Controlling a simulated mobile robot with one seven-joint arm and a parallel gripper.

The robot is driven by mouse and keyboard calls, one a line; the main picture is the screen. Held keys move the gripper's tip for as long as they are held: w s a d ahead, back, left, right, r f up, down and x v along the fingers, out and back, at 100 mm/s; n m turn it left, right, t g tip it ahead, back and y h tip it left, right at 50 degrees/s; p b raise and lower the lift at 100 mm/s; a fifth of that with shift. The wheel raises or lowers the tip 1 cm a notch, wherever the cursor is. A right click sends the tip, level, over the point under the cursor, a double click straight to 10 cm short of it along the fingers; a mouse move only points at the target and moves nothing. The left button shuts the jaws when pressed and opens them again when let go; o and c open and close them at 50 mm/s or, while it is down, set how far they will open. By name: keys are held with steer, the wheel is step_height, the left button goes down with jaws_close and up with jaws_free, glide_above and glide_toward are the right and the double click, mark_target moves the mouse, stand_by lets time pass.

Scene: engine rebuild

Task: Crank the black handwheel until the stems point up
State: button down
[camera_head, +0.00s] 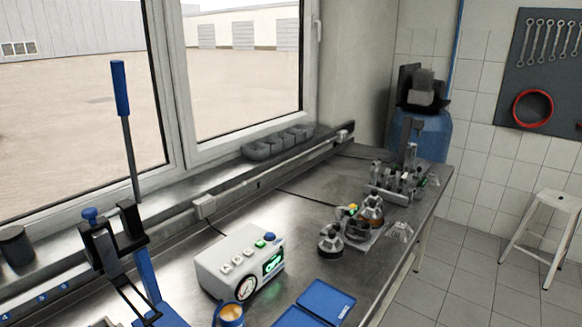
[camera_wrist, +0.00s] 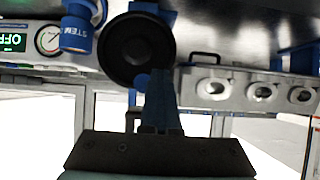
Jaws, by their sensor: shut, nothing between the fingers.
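The black handwheel (camera_wrist: 137,48) fills the upper middle of the wrist view, which looks upside down. A small blue knob (camera_wrist: 143,80) shows at its lower rim. My gripper (camera_wrist: 160,76) is shut and empty, its blue fingers reaching up close to the rim beside the knob. I cannot tell whether they touch. A blue part marked STEM (camera_wrist: 76,32) is left of the wheel. A grey block with several round ports (camera_wrist: 252,91) is to its right. I cannot make out which way any stems point. I cannot pick out the wheel or my gripper in the head view.
In the head view, a white box with a green display (camera_head: 240,262) stands on the metal bench (camera_head: 290,222). A blue-handled lever (camera_head: 122,90) rises at left. Bare bench lies between.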

steer(key=shift+w+d+r, duration=0.2)
steer(key=shift+w+r, duration=0.15)
steer(key=shift+w+d, duration=0.1)
steer(key=shift+w+d+r, duration=0.2)
steer(key=shift+w, duration=0.05)
stand_by(0.3)
steer(key=shift+w+d+r+b, duration=0.15)
steer(key=shift+w+b, duration=0.05)
steer(key=shift+b, duration=0.15)
steer(key=p+v, duration=0.4)
steer(key=v, duration=0.4)
